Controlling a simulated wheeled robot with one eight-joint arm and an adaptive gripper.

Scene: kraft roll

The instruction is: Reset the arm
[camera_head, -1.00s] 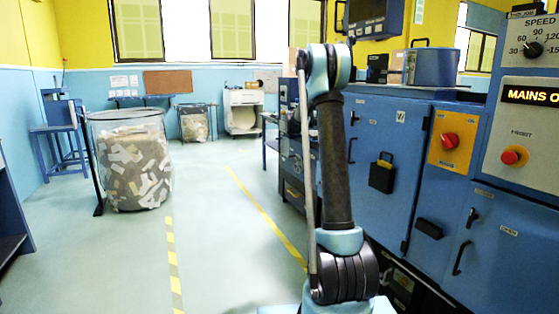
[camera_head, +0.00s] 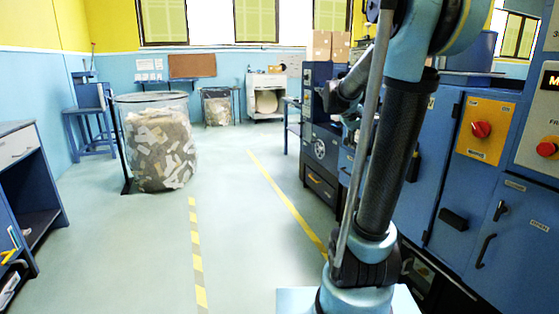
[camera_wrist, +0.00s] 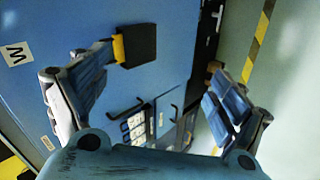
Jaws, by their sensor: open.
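My arm rises at the right of the middle in the head view, bent at the elbow near the top edge. My gripper (camera_wrist: 160,72) shows in the wrist view with its two fingers spread wide apart. No object is between the fingers. Beyond them is the blue cabinet front (camera_wrist: 150,15) with a black box (camera_wrist: 136,45) on it. In the head view I cannot clearly make out my gripper; the arm covers part of the scene there.
Blue machine cabinets with an orange switch panel (camera_head: 485,131) stand close on the right. A clear bin of scraps (camera_head: 160,145) stands at the left, beyond a blue workbench (camera_head: 35,165). Open floor (camera_head: 235,230) with yellow-striped lines lies between.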

